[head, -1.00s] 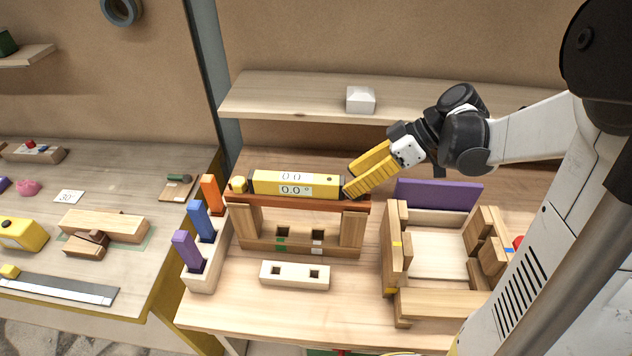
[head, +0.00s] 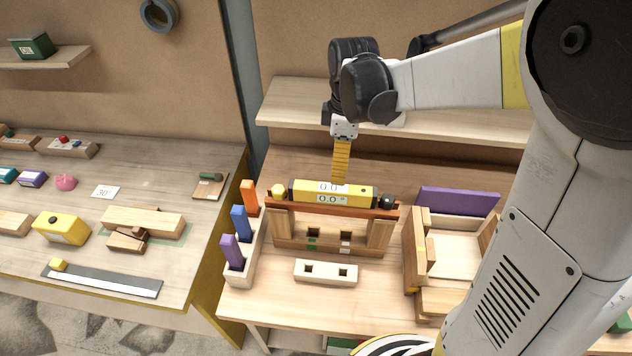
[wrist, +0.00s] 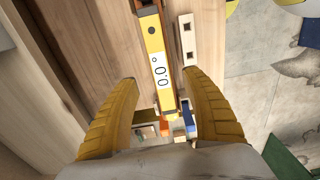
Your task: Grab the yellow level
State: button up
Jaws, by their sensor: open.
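The yellow level (head: 360,193) has a 0.0 readout. It lies lengthwise on a reddish-brown wooden bar (head: 384,209) held up by wooden posts. My gripper (head: 341,182) points down just behind and above the middle of the level in the head view. In the wrist view the level (wrist: 153,42) runs between the two spread yellow fingers of my gripper (wrist: 160,77), one on each side with gaps. The gripper is open and holds nothing. In the head view its fingers overlap, so the gap between them is hidden.
A rack with orange, blue and purple blocks (head: 241,222) stands left of the level. A pale two-hole block (head: 326,272) lies in front. A wooden frame with a purple panel (head: 458,201) is at the right. A shelf (head: 290,104) runs behind my gripper.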

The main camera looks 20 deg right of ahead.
aim_at(333, 188)
jog(key=f, duration=0.4)
jog(key=shift+w+b, duration=0.2)
jog(key=shift+b, duration=0.2)
jog(key=f, duration=0.4)
jog(key=a+f, duration=0.1)
jog(key=f, duration=0.1)
jog(key=shift+f+b, duration=0.2)
jog(key=shift+b, duration=0.2)
grip_shut()
